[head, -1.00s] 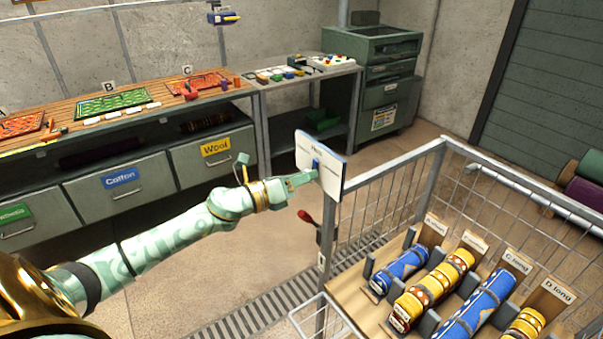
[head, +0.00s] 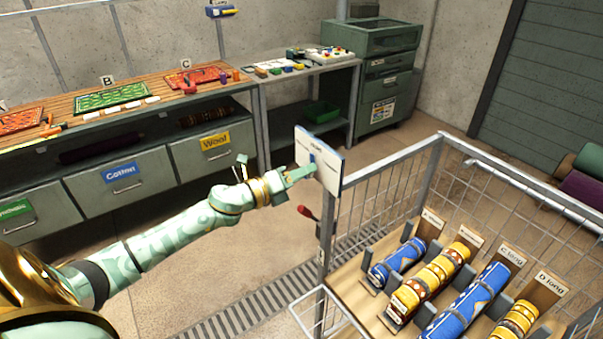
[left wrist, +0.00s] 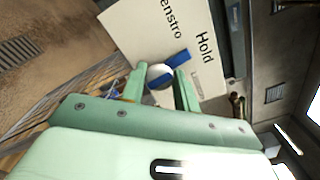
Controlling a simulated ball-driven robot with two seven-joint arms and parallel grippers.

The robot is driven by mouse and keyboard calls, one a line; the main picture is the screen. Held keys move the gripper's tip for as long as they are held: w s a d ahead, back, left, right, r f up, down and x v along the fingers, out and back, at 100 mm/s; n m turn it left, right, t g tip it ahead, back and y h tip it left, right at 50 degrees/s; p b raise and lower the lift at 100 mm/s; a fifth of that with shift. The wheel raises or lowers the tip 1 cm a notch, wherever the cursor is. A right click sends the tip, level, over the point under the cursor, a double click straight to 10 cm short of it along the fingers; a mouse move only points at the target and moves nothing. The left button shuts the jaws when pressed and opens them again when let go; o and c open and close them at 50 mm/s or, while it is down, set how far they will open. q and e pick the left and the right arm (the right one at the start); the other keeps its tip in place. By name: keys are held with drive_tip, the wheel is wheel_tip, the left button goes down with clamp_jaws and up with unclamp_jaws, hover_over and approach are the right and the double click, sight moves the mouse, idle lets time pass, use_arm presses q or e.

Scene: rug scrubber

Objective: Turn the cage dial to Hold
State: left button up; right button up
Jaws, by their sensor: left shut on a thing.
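The cage dial's white plate (head: 325,165) is mounted on the near corner post of the wire cage. It reads Hold at the top, with a smaller label at each side. The left wrist view shows the plate (left wrist: 150,30) with Hold and part of another word. My left gripper (head: 306,172) is at the dial's middle, shut on its knob. In the left wrist view its fingers (left wrist: 160,76) are on either side of a white round part with a blue pointer (left wrist: 181,57). The pointer points roughly toward Hold; its exact angle is hard to tell. My right gripper is not shown.
The wire cage (head: 437,180) holds several rolled rugs in labelled slots. A red-handled lever (head: 306,212) sits just below the dial plate. A bench with drawers (head: 120,182) stands at the left, and a side table (head: 306,80) behind. Open floor lies between.

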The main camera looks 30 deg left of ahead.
use_arm(q)
drive_tip(key=o, duration=0.9)
drive_tip(key=shift+a, duration=0.1)
drive_tip(key=shift+o, duration=0.2)
drive_tip(key=b+v, duration=0.1)
drive_tip(key=v, duration=1.5)
drive_tip(key=shift+s, duration=0.2)
